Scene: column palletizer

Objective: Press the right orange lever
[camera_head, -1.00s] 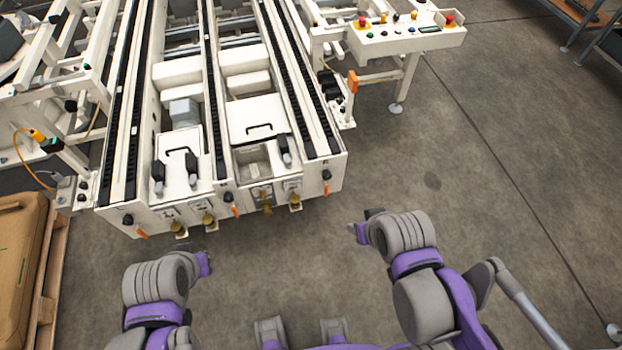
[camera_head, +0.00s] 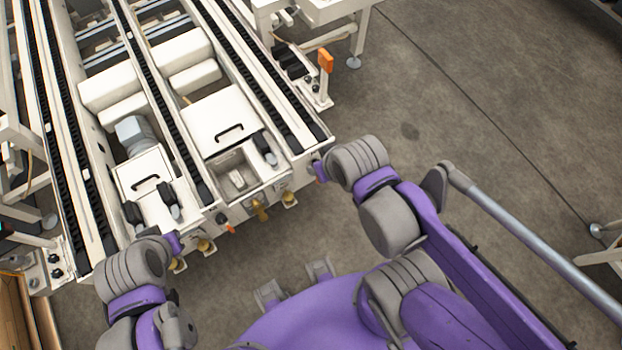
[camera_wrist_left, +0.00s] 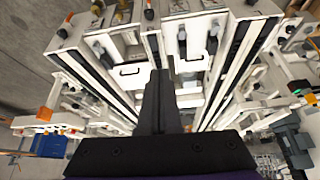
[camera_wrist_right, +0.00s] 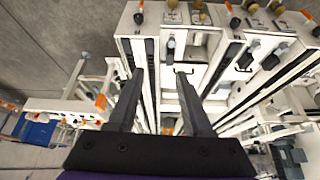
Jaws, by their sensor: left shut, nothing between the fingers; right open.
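Orange levers hang along the front edge of the white conveyor (camera_head: 215,118). The middle orange lever (camera_head: 229,228) shows in the head view; the right one is hidden there behind my right wrist. A small orange tip, apparently the right orange lever (camera_wrist_right: 141,5), shows at the top edge of the right wrist view beside a black knob (camera_wrist_right: 138,18). My right gripper (camera_wrist_right: 160,75) is open and empty, at the conveyor's front right corner. Whether it touches the lever cannot be told. My left gripper (camera_wrist_left: 160,75) is shut and empty, near the conveyor's front left corner.
Brass fittings (camera_head: 260,210) stick out from the front. An orange box on a post (camera_head: 326,60) stands right of the conveyor. A wooden pallet (camera_head: 42,320) lies at the lower left.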

